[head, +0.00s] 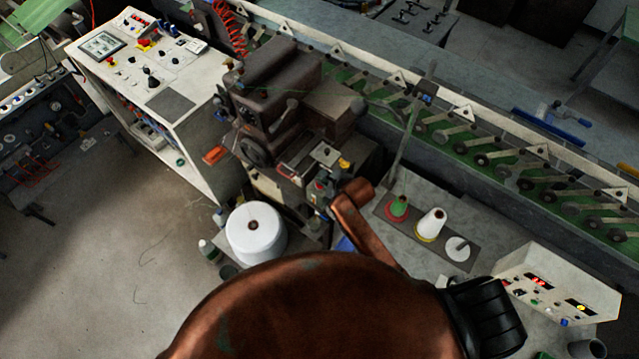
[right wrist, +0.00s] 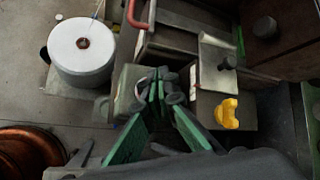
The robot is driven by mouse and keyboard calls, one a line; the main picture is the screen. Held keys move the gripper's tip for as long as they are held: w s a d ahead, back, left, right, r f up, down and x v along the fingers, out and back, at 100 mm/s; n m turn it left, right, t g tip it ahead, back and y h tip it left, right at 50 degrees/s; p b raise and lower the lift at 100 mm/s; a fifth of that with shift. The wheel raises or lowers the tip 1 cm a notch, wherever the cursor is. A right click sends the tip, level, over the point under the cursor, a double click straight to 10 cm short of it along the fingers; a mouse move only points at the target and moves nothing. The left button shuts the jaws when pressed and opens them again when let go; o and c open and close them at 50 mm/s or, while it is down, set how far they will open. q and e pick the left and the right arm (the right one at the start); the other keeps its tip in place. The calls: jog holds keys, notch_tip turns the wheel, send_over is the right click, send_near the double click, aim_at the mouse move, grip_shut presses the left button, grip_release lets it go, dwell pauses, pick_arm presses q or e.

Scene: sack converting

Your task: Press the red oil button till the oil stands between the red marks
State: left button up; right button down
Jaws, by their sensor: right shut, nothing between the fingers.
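The dark brown sewing machine head (head: 275,85) stands mid-left in the head view. My right gripper (head: 318,186) is at the machine's lower front, partly hidden by its own wrist. In the right wrist view its green fingers (right wrist: 160,78) are closed together with nothing between them, over a small grey box (right wrist: 129,92). I cannot tell whether the tips touch it. The red oil button, oil level and red marks cannot be made out; the fingers may cover the button. My left gripper is not in view.
A white thread cone (head: 255,232) stands left of the gripper. A yellow part (right wrist: 228,112) and a red curved bar (right wrist: 137,14) are near the fingers. Smaller spools (head: 431,224) stand on a plate at right. A white control cabinet (head: 150,75) is at upper left.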

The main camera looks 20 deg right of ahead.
jog(key=shift+f, duration=0.2)
dwell(0.7)
jog(key=shift+f+p, duration=0.15)
jog(key=shift+p, duration=0.15)
jog(key=shift+f, duration=0.1)
jog(key=shift+f, duration=0.95)
dwell(0.9)
jog(key=shift+r, duration=0.1)
jog(key=shift+r+p, duration=1.2)
jog(key=shift+p, duration=0.15)
jog(key=shift+r, duration=0.1)
